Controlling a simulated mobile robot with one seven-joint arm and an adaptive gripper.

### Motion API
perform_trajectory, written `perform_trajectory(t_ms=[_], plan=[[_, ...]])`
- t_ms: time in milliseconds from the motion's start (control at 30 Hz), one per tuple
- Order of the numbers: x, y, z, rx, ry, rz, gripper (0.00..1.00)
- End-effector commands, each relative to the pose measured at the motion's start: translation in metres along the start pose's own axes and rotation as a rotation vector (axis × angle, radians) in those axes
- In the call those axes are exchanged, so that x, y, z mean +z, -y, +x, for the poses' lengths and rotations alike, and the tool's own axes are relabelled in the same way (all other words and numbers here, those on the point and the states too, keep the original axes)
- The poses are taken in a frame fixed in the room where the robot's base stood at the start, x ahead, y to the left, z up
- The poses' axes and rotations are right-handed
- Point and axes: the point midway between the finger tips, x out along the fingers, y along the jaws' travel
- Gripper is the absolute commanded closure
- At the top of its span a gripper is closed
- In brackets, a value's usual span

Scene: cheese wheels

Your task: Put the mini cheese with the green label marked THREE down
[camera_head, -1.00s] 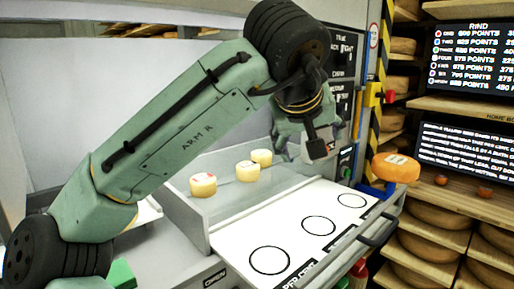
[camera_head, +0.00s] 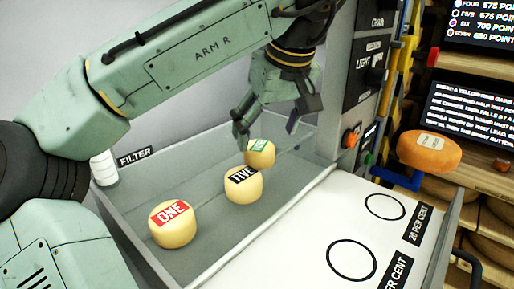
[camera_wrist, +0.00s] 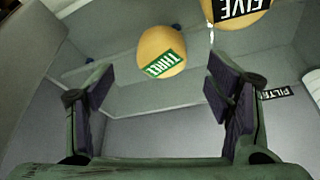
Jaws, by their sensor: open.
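The mini cheese with the green label (camera_head: 260,154) stands in the grey tray (camera_head: 112,206), at the far end of a row of mini cheeses. In the wrist view its label reads THREE (camera_wrist: 162,52), and it sits beyond and between my two fingers, touching neither. My gripper (camera_head: 268,118) is open and empty, above and close to this cheese in the head view. In the wrist view its dark finger pads (camera_wrist: 158,95) are wide apart.
The black-label FIVE cheese (camera_head: 243,184) is close beside the THREE cheese; the red-label ONE cheese (camera_head: 173,224) is nearer. A white board (camera_head: 310,236) with black circles lies right of the tray, its visible circles empty. An orange cheese wheel (camera_head: 430,150) is at the right.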

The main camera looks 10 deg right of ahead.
Motion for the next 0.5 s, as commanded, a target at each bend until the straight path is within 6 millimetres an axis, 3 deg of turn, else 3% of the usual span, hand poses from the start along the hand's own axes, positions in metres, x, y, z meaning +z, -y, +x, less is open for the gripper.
perform_trajectory(t_ms=[333,500], plan=[[-0.003,0.003,0.046,0.0,-0.001,0.0,0.27],[-0.002,0.002,0.055,0.003,-0.002,0.0,0.27]])
